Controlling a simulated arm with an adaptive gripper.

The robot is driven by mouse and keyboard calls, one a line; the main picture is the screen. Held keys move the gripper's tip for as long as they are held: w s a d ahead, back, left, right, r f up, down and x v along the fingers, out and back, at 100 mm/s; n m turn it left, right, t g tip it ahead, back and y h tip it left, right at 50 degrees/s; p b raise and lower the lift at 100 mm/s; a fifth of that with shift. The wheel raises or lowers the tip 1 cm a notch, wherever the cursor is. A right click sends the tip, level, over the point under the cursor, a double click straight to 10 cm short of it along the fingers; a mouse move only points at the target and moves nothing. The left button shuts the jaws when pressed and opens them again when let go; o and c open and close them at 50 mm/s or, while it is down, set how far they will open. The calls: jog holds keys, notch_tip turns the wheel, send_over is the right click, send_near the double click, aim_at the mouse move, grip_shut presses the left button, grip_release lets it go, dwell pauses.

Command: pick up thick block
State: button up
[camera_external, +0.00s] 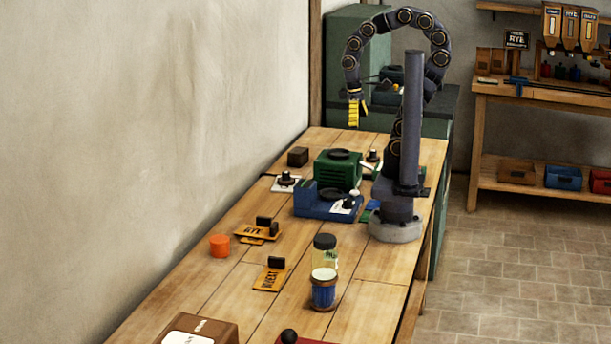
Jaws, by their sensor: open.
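A small dark brown block (298,157) sits on the wooden table near its far left edge, beside the wall; it is the thickest plain block I can see. I cannot tell for sure that it is the thick block. My gripper (355,118), with yellow fingers, hangs pointing down from the curved arm. It is open, well above the table's far end, and appears to touch nothing. In the picture it is up and to the right of the dark block.
A green machine (337,170) and a blue scale-like device (328,202) stand right of the block. A grey post (412,120) rises at right.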

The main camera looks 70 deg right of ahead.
jog(key=w+d+f+m, duration=0.1)
jog(key=w+d+m, duration=0.25)
jog(key=w, duration=0.55)
jog(key=w+d+f+m+t, duration=0.1)
jog(key=w+d+f+m, duration=0.1)
jog(key=w+d, duration=0.5)
jog(key=w+d+f+m, duration=0.1)
jog(key=w+d+m, duration=0.15)
jog(key=w, duration=0.95)
jog(key=m+h, duration=0.3)
jog(key=m, duration=0.8)
send_over(298, 150)
jog(key=a, duration=0.2)
jog(key=f, duration=1.7)
jog(key=shift+w+d+f, duration=0.15)
jog(key=shift+w+f, duration=0.2)
jog(key=shift+f, duration=0.05)
jog(key=shift+s+d+f, duration=0.1)
jog(key=shift+d+f, duration=0.15)
jog(key=x, duration=0.7)
jog(key=shift+d+f, duration=0.1)
jog(key=shift+f, duration=0.15)
jog(key=c, duration=1.1)
